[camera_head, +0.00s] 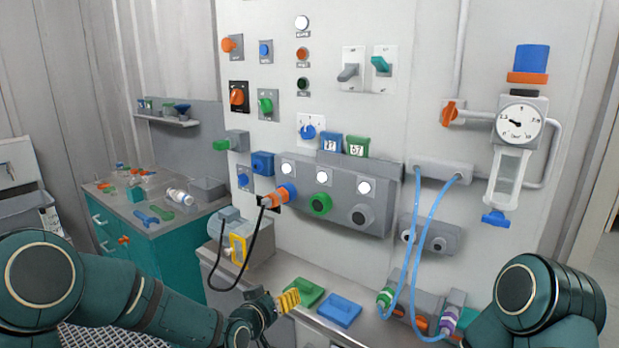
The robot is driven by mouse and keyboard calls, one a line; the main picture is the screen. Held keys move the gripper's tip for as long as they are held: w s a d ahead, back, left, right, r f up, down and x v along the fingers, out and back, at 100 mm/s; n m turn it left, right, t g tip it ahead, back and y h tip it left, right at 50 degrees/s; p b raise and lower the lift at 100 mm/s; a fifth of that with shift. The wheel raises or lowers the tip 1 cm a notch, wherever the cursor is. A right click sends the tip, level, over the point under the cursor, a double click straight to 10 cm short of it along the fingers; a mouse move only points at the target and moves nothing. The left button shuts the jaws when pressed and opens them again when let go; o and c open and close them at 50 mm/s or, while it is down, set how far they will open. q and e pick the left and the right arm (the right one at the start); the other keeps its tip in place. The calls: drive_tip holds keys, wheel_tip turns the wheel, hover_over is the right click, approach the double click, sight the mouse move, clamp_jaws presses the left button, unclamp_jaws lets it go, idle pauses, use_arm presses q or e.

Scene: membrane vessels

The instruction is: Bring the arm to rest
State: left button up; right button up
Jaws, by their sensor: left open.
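My left arm (150,305) comes in from the lower left and reaches toward the front of the panel's ledge. My left gripper (286,302) is at its end, low in the picture, with yellow ridged fingers. It is open and I see nothing held in it. It is close to a green block (305,292) and a blue block (339,310) on the ledge; I cannot tell whether it touches the green one. My right arm (535,300) shows at the lower right, bent, and its gripper is out of view.
A wall panel (420,110) carries knobs, switches and a gauge (519,122). A black cable (252,245) hangs from an orange-blue plug (280,196) near my left gripper. Blue tubes (413,250) loop down near my right arm. A teal cabinet (165,255) with loose parts stands left.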

use_arm(q)
drive_tip(key=s+a+f+g+y, duration=0.1)
drive_tip(key=s+f+g, duration=0.4)
drive_tip(key=s+f, duration=0.85)
drive_tip(key=s+a+f+g, duration=0.1)
drive_tip(key=s+f+g, duration=0.2)
drive_tip(key=s+f, duration=0.2)
drive_tip(key=s+a+f+n+g+y, duration=0.1)
drive_tip(key=s+f+g, duration=0.2)
drive_tip(key=s, duration=0.7)
wheel_tip(320, 180, down, 3)
drive_tip(key=shift+s+r+n, duration=0.15)
drive_tip(key=shift+n, duration=0.15)
